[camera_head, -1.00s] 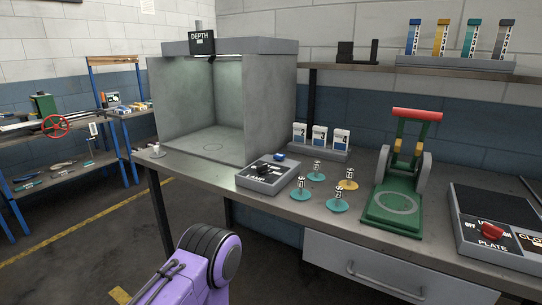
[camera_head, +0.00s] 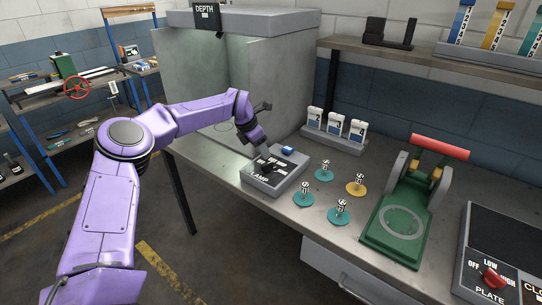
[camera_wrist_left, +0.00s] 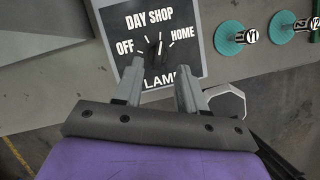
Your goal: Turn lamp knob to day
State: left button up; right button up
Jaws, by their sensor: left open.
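The lamp control box (camera_head: 291,182) is a grey box with a black face on the bench. In the left wrist view its face (camera_wrist_left: 194,66) reads OFF, DAY, SHOP, HOME and LAMP. The dark lamp knob (camera_wrist_left: 154,46) sits amid these labels; I cannot tell for sure where it points. My left gripper (camera_head: 267,158) reaches over the box from the left. In the left wrist view its open fingers (camera_wrist_left: 161,66) are apart and empty, either side of the knob's near side. Contact cannot be told. My right gripper is not in view.
A blue button (camera_head: 288,150) is at the box's back edge. A green press (camera_head: 400,215) and plate control (camera_head: 490,278) stand farther right. The grey booth (camera_head: 290,75) is behind my left arm.

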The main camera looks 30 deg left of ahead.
aim_at(267, 164)
pick_arm(q)
notch_tip(267, 164, down, 3)
jog(key=shift+s+r+p, duration=0.1)
jog(key=shift+r+p, duration=0.1)
jog(key=shift+p, duration=0.4)
jog(key=x, duration=0.4)
jog(key=shift+w+r+p, duration=0.1)
jog(key=shift+w+p, duration=0.1)
jog(key=shift+p, duration=0.15)
jog(key=shift+w, duration=0.1)
jog(key=shift+s, duration=0.25)
grip_shut()
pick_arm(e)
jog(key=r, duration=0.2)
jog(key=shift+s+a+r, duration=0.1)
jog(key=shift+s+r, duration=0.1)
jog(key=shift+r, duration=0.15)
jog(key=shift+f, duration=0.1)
